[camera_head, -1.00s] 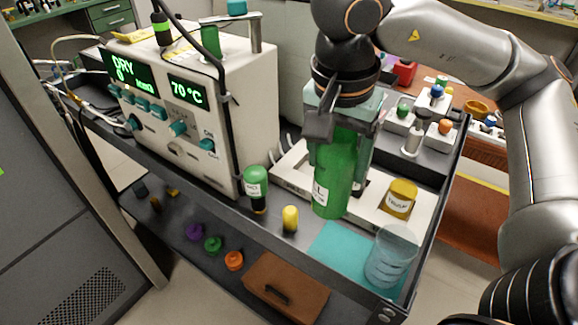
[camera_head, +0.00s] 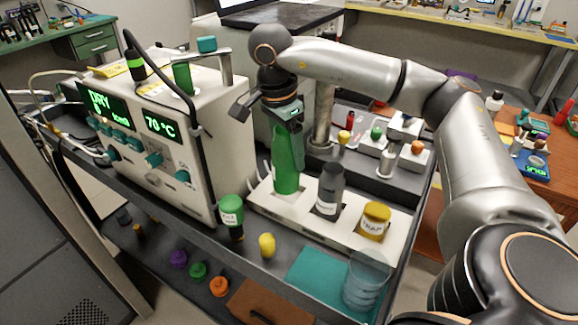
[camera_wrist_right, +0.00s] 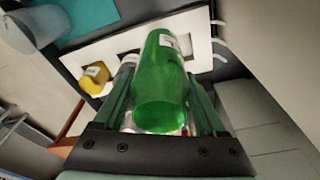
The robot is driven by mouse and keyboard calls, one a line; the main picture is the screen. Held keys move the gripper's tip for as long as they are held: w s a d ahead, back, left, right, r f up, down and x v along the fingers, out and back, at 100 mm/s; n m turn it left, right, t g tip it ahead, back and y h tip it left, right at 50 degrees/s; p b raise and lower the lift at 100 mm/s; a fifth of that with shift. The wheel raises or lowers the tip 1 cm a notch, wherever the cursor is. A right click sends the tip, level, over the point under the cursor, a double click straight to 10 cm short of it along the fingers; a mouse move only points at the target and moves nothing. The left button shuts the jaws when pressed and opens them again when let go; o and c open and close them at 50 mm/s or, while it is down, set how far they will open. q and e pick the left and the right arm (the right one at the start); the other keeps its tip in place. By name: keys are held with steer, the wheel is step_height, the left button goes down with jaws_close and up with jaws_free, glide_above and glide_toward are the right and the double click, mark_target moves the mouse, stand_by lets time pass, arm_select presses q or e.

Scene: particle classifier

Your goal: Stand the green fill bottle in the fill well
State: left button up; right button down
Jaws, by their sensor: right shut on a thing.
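The green fill bottle (camera_head: 286,168) is upright in my right gripper (camera_head: 288,133), which is shut on its upper part. Its lower end is at the left well of the white tray (camera_head: 258,196); I cannot tell whether it is seated or just above. In the right wrist view the bottle (camera_wrist_right: 160,95) lies between the two fingers of my right gripper (camera_wrist_right: 160,108) and hides most of the well below. A dark grey bottle (camera_head: 330,188) stands in the tray's middle well, and a yellow jar (camera_head: 375,220) is at its right end. My left gripper is not in view.
The white machine (camera_head: 160,140) with green displays stands close left of the tray. A green-capped bottle (camera_head: 232,213) and a yellow piece (camera_head: 267,245) are in front. A clear beaker (camera_head: 366,280) stands on a teal mat (camera_head: 313,272). A metal post (camera_head: 322,115) rises behind.

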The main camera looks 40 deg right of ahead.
steer(key=w+d+f, duration=0.4)
steer(key=f, duration=0.5)
steer(key=shift+f, duration=0.15)
steer(key=shift+d+f, duration=0.1)
steer(key=shift+f+b, duration=0.15)
steer(key=shift+b, duration=0.15)
jaws_free()
step_height(320, 180, up, 12)
steer(key=a+p, duration=0.1)
steer(key=shift+a+r, duration=0.2)
steer(key=shift+a, duration=0.2)
